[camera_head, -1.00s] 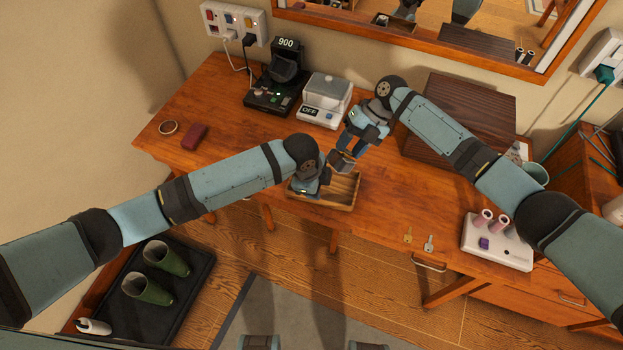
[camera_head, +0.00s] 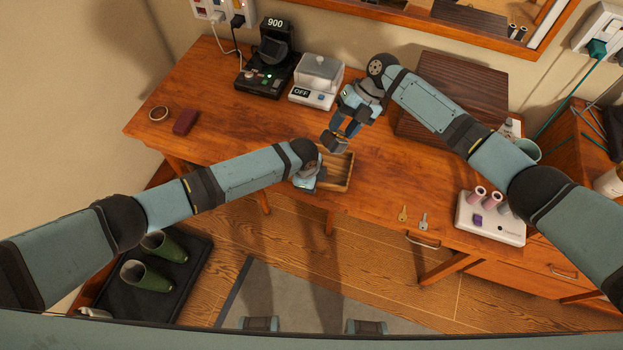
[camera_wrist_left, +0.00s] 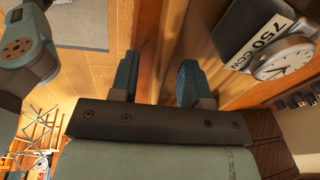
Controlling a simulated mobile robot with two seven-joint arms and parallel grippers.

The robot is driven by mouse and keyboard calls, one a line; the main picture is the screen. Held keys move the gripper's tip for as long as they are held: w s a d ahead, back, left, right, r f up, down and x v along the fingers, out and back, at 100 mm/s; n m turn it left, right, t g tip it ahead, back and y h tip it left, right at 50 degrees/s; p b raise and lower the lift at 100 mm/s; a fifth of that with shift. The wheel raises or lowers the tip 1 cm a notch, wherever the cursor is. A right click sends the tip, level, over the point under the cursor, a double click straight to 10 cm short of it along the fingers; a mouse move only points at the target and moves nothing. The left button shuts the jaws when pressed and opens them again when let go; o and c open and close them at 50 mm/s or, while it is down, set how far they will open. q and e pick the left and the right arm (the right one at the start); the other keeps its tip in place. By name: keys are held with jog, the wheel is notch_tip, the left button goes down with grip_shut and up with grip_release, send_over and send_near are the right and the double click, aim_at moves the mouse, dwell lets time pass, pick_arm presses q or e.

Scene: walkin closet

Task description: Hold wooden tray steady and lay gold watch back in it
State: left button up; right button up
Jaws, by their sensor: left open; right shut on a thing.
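The wooden tray (camera_head: 339,186) lies near the table's front edge in the head view, its left part hidden by my left arm. My left gripper (camera_head: 305,182) is at the tray's left side; its fingers are unclear there. In the left wrist view my left gripper (camera_wrist_left: 157,82) shows its two fingers apart, with nothing clearly between them. My right gripper (camera_head: 346,128) is above the tray's back side, shut on the gold watch (camera_head: 334,143). The watch is small and partly hidden by the fingers; it appears held above the tray, but contact cannot be told.
A black device marked 900 (camera_head: 263,78) and a scale-like box marked OFF (camera_head: 313,95) stand behind the tray. A dark wooden box (camera_head: 455,85) is behind my right arm. The table's left front is mostly clear.

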pick_arm(q)
jog(key=shift+f, duration=0.2)
jog(key=shift+c, duration=0.2)
grip_shut()
